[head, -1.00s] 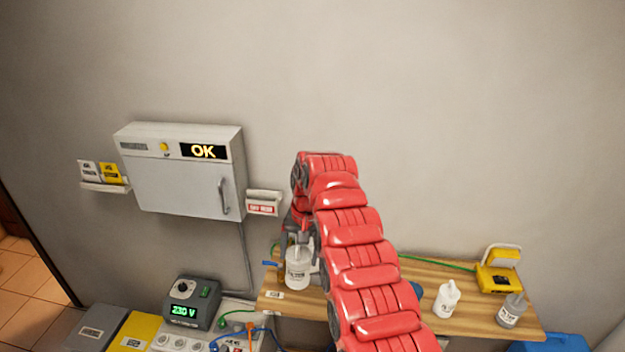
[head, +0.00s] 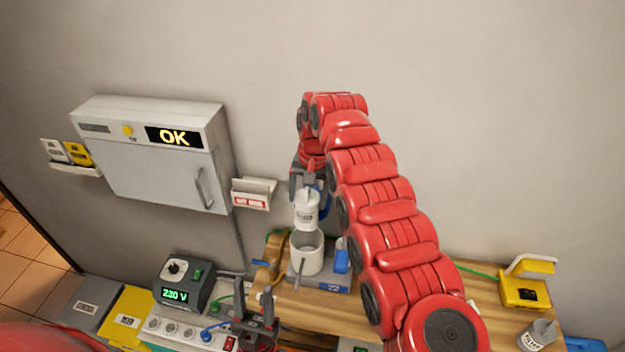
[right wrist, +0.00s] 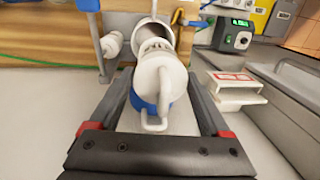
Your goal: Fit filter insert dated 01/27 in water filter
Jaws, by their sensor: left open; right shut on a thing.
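My right gripper (head: 308,188) is shut on a white cylindrical insert (head: 306,212) with a small label too blurred to read. The insert hangs roughly upright over the open white water filter housing (head: 305,256). In the right wrist view, the insert (right wrist: 156,76) shows a loop handle and a blue band between the fingers (right wrist: 160,112), its far end in line with the mouth of the housing (right wrist: 152,27). I cannot tell whether its end is inside the rim. My left gripper (head: 254,312) is open and empty, below and left of the housing.
A wall cabinet (head: 160,165) showing OK and a small wall holder (head: 253,193) are on the left. A 230 V unit (head: 184,283) and a socket strip stand below.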

